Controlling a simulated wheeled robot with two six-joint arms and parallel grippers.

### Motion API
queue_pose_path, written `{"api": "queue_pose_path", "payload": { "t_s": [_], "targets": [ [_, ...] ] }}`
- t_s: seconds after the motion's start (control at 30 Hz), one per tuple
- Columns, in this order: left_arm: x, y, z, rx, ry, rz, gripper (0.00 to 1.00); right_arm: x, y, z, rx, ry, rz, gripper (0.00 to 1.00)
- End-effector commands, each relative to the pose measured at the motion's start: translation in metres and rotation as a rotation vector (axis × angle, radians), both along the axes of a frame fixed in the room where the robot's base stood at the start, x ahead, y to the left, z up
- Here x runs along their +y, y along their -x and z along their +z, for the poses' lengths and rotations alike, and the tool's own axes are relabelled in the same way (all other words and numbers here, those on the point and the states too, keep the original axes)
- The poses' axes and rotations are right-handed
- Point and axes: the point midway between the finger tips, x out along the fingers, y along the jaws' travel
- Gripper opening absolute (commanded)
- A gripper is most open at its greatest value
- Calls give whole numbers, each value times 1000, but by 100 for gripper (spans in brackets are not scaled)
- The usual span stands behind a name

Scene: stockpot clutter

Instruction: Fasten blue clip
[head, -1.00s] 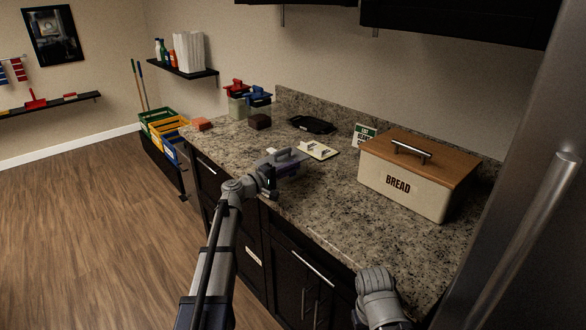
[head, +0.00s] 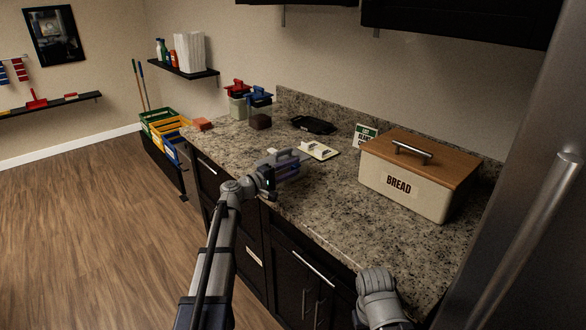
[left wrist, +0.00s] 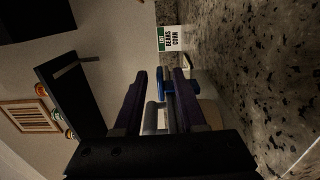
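My left gripper (head: 294,163) is over the front part of the counter, with its fingers pointing toward a flat white board (head: 320,150) that has small dark upright parts on it. In the left wrist view the two dark purple fingers (left wrist: 158,90) are apart. A blue piece (left wrist: 168,85), apparently the blue clip, shows in the gap between them, partly hidden by the fingers. A grey rounded piece (left wrist: 150,116) shows nearer, also in the gap. I cannot tell whether the fingers touch either one. My right gripper is out of view.
A bread box (head: 406,187) stands to the right on the counter (head: 335,215), with a small sign (head: 365,136) behind the board. A black item (head: 312,125), a dark block (head: 260,121) and containers with red (head: 237,87) and blue (head: 259,93) tops stand farther back.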

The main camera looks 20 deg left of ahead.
Motion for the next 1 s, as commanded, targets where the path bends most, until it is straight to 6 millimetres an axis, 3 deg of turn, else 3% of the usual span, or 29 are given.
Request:
{"api": "queue_pose_path", "payload": {
  "t_s": [0.4,1.0],
  "targets": [
    [35,52,0,0,0,2,40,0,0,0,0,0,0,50],
    [41,59,0,0,0,0,40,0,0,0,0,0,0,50]
  ]
}}
